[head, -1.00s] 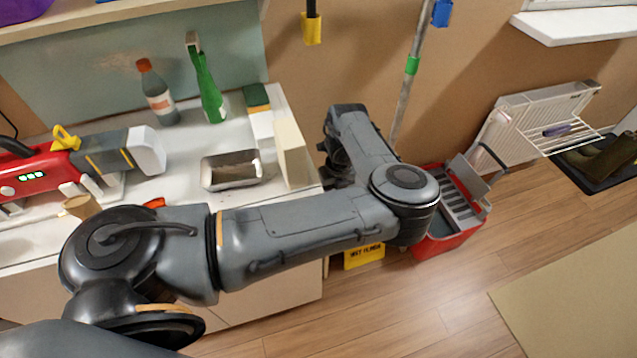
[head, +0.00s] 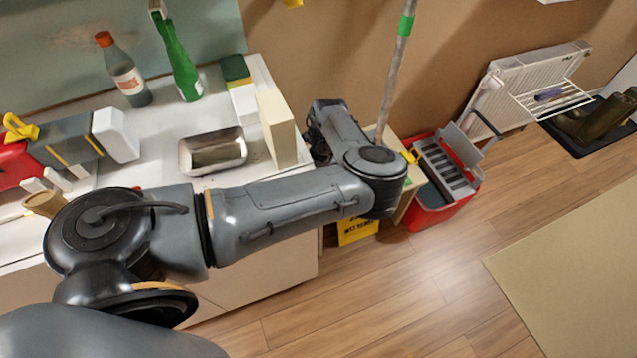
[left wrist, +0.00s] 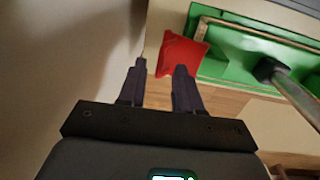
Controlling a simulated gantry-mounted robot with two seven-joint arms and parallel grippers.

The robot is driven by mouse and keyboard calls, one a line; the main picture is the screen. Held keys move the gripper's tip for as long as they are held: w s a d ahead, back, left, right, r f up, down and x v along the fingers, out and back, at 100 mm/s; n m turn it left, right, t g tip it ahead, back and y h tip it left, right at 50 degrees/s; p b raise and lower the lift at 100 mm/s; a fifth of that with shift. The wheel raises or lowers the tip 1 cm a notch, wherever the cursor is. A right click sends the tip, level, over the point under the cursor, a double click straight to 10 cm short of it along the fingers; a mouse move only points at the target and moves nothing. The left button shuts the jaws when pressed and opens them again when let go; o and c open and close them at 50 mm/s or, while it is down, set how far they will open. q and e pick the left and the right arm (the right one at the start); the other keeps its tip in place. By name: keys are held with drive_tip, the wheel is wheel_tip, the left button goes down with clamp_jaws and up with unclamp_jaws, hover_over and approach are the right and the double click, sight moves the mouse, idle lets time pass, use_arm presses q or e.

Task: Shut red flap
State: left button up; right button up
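The red flap (left wrist: 180,58) shows in the left wrist view as a small red plate, tilted, beside a green mop head (left wrist: 245,55). My left gripper (left wrist: 160,68) is open and empty, its two dark fingers apart. The right finger overlaps the flap's lower edge in the picture; I cannot tell whether it touches. In the head view, my left arm reaches across the counter to the gap at its right end. There its gripper is hidden behind the arm, and I cannot make out the flap. My right gripper is in neither view.
The white counter (head: 165,135) holds a metal tin (head: 212,152), a green bottle (head: 177,55) and an orange-capped bottle (head: 124,70). A red mop bucket (head: 440,212) stands right of the arm, near a pole (head: 395,75). A yellow sign (head: 357,230) is below the arm.

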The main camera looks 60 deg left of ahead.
use_arm(q)
drive_tip(key=shift+f, duration=0.55)
clamp_jaws()
drive_tip(key=shift+s+f+t, duration=0.3)
drive_tip(key=shift+t, duration=0.4)
unclamp_jaws()
